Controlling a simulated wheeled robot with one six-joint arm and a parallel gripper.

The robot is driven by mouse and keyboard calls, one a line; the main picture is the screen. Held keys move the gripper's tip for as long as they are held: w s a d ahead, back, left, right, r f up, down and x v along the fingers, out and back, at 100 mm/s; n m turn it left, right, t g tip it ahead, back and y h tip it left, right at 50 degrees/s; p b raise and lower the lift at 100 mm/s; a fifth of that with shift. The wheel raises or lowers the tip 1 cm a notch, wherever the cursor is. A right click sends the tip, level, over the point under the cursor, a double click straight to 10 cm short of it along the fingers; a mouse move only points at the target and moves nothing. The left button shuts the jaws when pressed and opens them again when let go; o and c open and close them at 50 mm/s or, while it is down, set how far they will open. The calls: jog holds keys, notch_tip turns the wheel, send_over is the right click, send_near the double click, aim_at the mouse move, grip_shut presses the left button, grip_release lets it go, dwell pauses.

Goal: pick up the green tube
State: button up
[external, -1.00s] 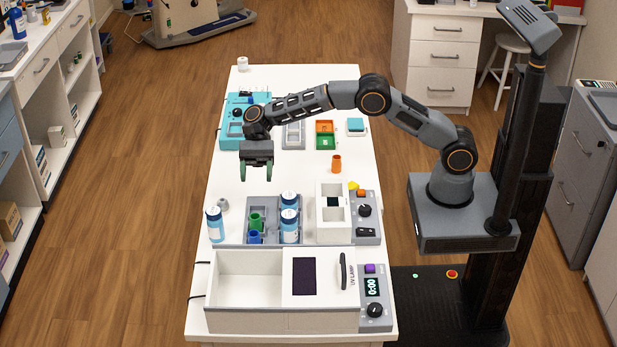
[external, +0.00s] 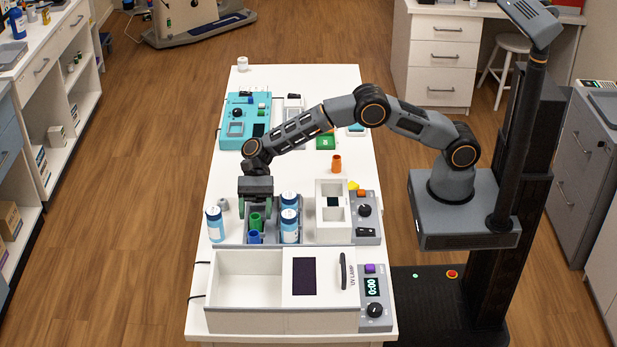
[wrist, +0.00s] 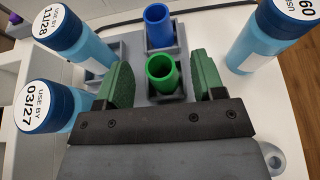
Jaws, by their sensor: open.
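The green tube (external: 256,221) stands upright in the grey rack (external: 272,206), just behind the blue tube (external: 254,237). In the wrist view the green tube (wrist: 163,74) sits between the two green fingers, with the blue tube (wrist: 158,26) beyond it. My gripper (external: 256,210) is open over the rack, its fingers on either side of the green tube. A gap shows between the tube and each finger (wrist: 162,80). The lower part of the green tube is hidden in its slot.
Blue bottles stand close by: one left of the rack (external: 215,225) and two in its right side (external: 289,226). A white box (external: 332,222) stands to the right, and the UV lamp box (external: 250,280) in front. An orange cup (external: 336,163) stands behind.

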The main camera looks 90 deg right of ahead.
jog(key=shift+x, duration=0.9)
jog(key=c, duration=1)
